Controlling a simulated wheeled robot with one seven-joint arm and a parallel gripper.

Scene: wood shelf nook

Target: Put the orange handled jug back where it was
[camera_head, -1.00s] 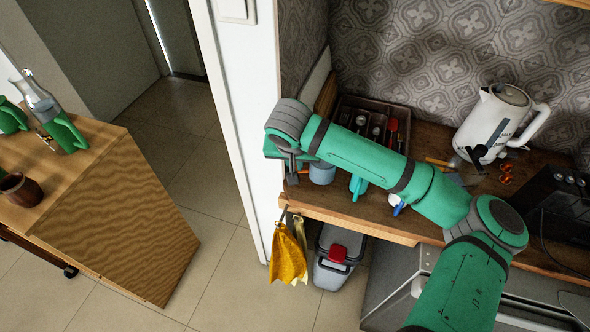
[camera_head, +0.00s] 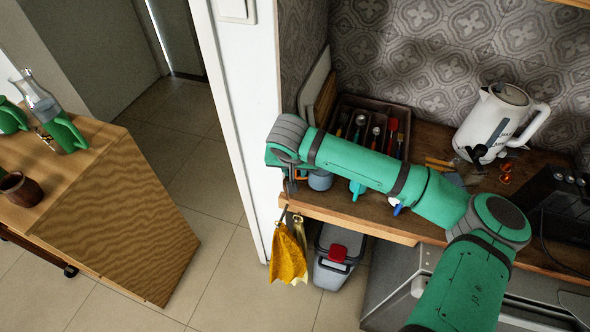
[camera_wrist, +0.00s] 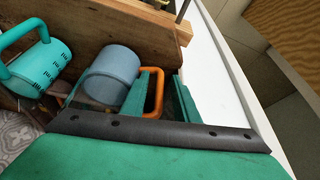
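The jug (camera_wrist: 118,78) is a blue-grey cylinder with an orange loop handle (camera_wrist: 160,90), seen in the wrist view. In the head view, part of the jug (camera_head: 320,181) shows at the left end of the wooden counter, below my forearm. My gripper (camera_wrist: 164,98) is at the handle, with its two green fingers apart. The handle shows between the fingers, with a gap to the right finger. The left finger hides part of the handle. In the head view the fingers are mostly hidden behind my wrist.
The white wall edge (camera_wrist: 220,70) is close to my gripper's other side. A cutlery tray (camera_head: 345,105) and a kettle (camera_head: 497,120) stand behind on the counter. A yellow cloth (camera_head: 288,258) hangs below the front edge.

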